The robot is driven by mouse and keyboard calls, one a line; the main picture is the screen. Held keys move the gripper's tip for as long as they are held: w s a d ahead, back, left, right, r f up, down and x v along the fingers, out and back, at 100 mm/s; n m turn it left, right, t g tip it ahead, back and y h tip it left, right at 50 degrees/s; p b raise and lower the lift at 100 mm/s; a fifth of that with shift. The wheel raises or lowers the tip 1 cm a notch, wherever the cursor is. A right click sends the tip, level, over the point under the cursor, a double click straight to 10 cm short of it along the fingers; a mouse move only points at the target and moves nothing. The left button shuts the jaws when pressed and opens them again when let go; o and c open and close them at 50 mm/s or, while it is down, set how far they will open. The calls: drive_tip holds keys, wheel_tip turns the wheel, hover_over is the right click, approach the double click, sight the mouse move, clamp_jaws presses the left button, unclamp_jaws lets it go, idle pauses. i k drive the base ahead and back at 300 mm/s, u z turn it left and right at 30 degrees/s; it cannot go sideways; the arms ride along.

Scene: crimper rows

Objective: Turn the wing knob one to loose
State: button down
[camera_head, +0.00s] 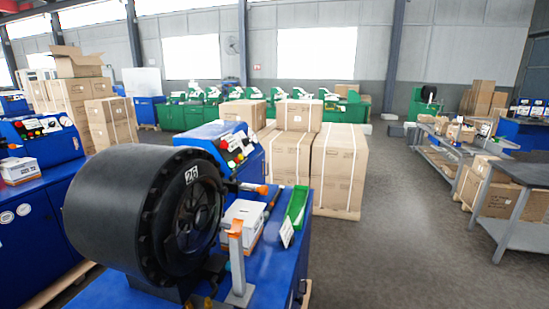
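The crimper's large black drum head (120,212) fills the left foreground, with a toothed ring and dark round opening facing right. A light label reading about "26" is on its rim. Small brass-coloured pieces (207,302) show at the bottom edge below the head; they are cut off, and I cannot tell whether one is wing knob one. No wing knob can be made out clearly, so its setting cannot be read. My gripper is not in view.
A grey post with an orange top (237,255) stands on the blue bench (262,277). Behind it are a white box (243,214), a green tray (297,207) and a control panel (237,145). Stacked cartons (338,170) stand beyond. Open floor (395,235) lies to the right.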

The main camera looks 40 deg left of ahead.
sight(232, 176)
drive_tip(key=i, duration=2.1)
drive_tip(key=u, duration=3.7)
